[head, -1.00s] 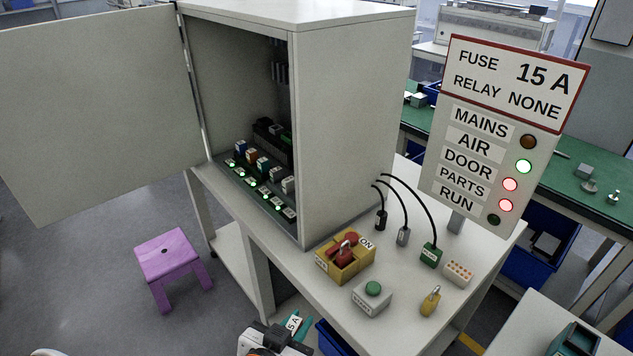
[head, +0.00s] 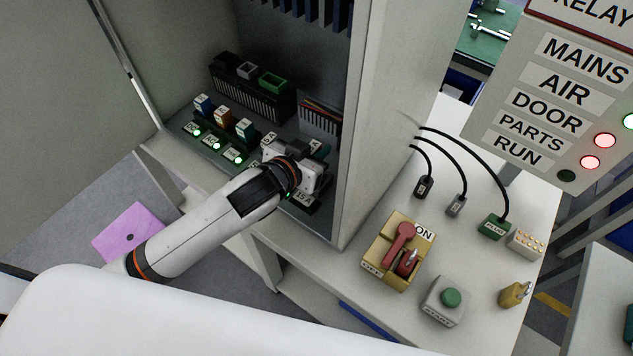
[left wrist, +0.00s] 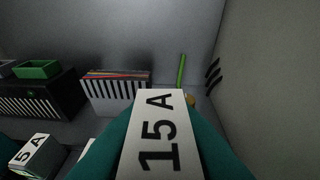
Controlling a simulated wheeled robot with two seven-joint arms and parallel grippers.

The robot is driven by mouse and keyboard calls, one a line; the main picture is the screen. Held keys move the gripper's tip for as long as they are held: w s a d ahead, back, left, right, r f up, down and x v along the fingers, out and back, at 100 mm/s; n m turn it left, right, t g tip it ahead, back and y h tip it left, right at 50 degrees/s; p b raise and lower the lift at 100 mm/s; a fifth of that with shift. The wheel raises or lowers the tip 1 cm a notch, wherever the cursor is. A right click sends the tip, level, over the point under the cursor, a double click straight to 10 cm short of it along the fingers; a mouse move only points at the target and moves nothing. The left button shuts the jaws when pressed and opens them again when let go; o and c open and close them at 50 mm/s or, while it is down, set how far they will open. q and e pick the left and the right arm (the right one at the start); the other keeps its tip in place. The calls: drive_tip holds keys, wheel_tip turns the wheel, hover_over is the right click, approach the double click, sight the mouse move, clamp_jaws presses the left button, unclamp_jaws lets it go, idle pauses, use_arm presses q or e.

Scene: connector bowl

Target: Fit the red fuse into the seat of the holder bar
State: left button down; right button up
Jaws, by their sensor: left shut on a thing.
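My left gripper (head: 292,170) is inside the cabinet, over the right part of the holder bar (head: 222,148). No red fuse shows; the held one looks teal. The gripper hides the seat below it, so I cannot tell whether the fuse touches the bar. Blue (head: 203,105), brown (head: 222,117) and teal (head: 244,128) fuses stand in a row on the bar's left. My right gripper is not in view.
A black rack (head: 240,95) stands behind the bar. The cabinet's right wall (head: 365,120) is close to my gripper. Outside are a yellow switch with a red handle (head: 400,245), a green start button (head: 450,298) and a brass padlock (head: 514,294).

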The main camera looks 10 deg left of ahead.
use_arm(q)
drive_tip(key=shift+w+d+r+m+h, duration=0.15)
drive_tip(key=shift+w+d+r, duration=0.1)
drive_tip(key=shift+w, duration=0.25)
drive_tip(key=shift+w+d+r+m+h, duration=0.15)
drive_tip(key=shift+w+d+r, duration=0.1)
drive_tip(key=shift+w, duration=0.2)
drive_tip(key=shift+w+f, duration=0.1)
drive_tip(key=shift+f, duration=4.95)
drive_tip(key=c, duration=1.3)
unclamp_jaws()
drive_tip(key=shift+r, duration=0.25)
drive_tip(key=b+v, duration=0.1)
drive_tip(key=v, duration=0.9)
drive_tip(key=shift+s+a, duration=0.2)
drive_tip(key=shift+s, duration=0.05)
drive_tip(key=shift+s+a+r, duration=0.25)
drive_tip(key=shift+s+r, duration=0.1)
drive_tip(key=shift+s, duration=0.25)
